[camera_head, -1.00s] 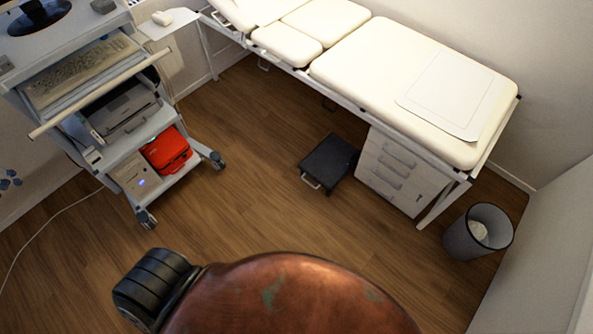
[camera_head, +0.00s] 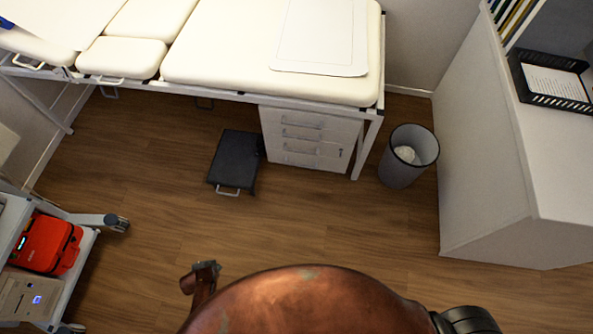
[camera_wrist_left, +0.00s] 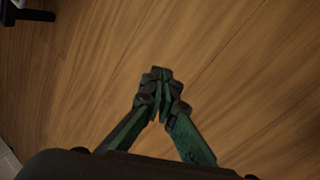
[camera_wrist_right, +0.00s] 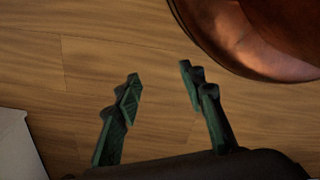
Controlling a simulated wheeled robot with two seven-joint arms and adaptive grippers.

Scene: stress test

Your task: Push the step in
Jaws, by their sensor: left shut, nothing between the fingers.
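The step (camera_head: 237,160) is a low black stool with a light handle on its near side. It stands on the floor partly under the examination couch, just left of a white drawer unit. My left gripper (camera_head: 205,268) shows small at the bottom of the head view, nearer than the step and apart from it. In the left wrist view its fingers (camera_wrist_left: 162,75) are closed together with nothing between them, above bare floor. My right gripper (camera_wrist_right: 160,75) is open and empty above the floor in the right wrist view.
The couch (camera_head: 270,50) spans the back, with the drawer unit (camera_head: 308,138) below. A waste bin (camera_head: 408,157) stands right of it, then a white desk (camera_head: 490,150). A cart (camera_head: 85,240) with a red case (camera_head: 47,243) is at left. The floor before the step is clear.

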